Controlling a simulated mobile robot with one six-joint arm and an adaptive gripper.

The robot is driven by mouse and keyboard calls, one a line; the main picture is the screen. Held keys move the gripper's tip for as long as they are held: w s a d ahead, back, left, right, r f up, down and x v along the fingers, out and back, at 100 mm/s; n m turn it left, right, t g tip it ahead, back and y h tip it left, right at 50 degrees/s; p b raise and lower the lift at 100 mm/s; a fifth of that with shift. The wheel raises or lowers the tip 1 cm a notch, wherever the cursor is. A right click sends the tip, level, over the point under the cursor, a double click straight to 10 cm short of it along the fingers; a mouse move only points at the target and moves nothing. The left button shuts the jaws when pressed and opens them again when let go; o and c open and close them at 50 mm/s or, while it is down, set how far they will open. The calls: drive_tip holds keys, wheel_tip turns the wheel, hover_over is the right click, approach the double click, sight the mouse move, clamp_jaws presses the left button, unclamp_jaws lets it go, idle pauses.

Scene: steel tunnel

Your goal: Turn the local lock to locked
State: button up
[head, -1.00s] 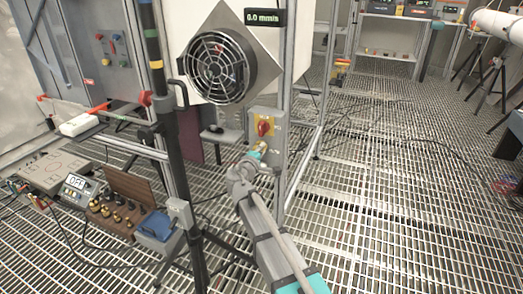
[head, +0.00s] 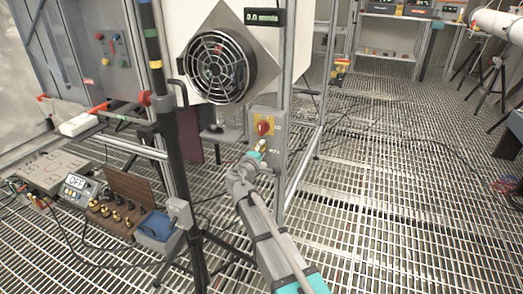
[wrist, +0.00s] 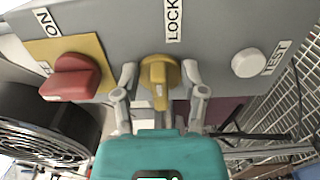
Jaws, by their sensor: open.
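The yellow lock knob (wrist: 158,80) sits under the LOCK label (wrist: 173,18) on a grey control box (wrist: 120,22). Its grip bar points up and down in the wrist view. My gripper (wrist: 159,76) is open, with one finger on each side of the yellow knob. I cannot tell whether either finger touches it. In the head view my gripper (head: 257,152) is at the lower part of the grey box (head: 278,150) and mostly covers the knob.
A red switch (wrist: 72,79) on a yellow plate is left of the knob, by an ON label. A white TEST button (wrist: 248,63) is to the right. A round fan guard (head: 218,68) is above left of the box. A black stand (head: 172,130) is left of my arm.

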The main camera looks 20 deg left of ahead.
drive_tip(key=shift+s, duration=0.15)
drive_tip(key=s, duration=1.1)
drive_tip(key=shift+s+a, duration=0.35)
drive_tip(key=shift+a, duration=0.1)
drive_tip(key=w+d+f+m+g+h, duration=0.1)
drive_tip(key=d+f+m+g+h, duration=0.15)
drive_tip(key=d, duration=0.65)
drive_tip(key=w+d+f+m+g+h, duration=0.1)
drive_tip(key=d+f+m+g, duration=0.25)
drive_tip(key=d, duration=0.45)
drive_tip(key=w+d+f+m+g+h, duration=0.1)
drive_tip(key=d+f+m+g, duration=0.2)
drive_tip(key=d, duration=0.6)
drive_tip(key=s+d+f+m+g+y, duration=0.35)
drive_tip(key=s+d+f+g, duration=0.2)
drive_tip(key=d, duration=0.35)
drive_tip(key=s+d+f+m+g+y, duration=0.3)
drive_tip(key=s+d+f+m+g, duration=0.15)
drive_tip(key=s+d, duration=0.35)
wheel_tip(320, 180, up, 37)
drive_tip(key=t+p, duration=0.1)
drive_tip(key=p, duration=3.5)
drive_tip(key=shift+w+d+p, duration=0.3)
drive_tip(key=shift+w+d, duration=0.1)
drive_tip(key=shift+w, duration=0.05)
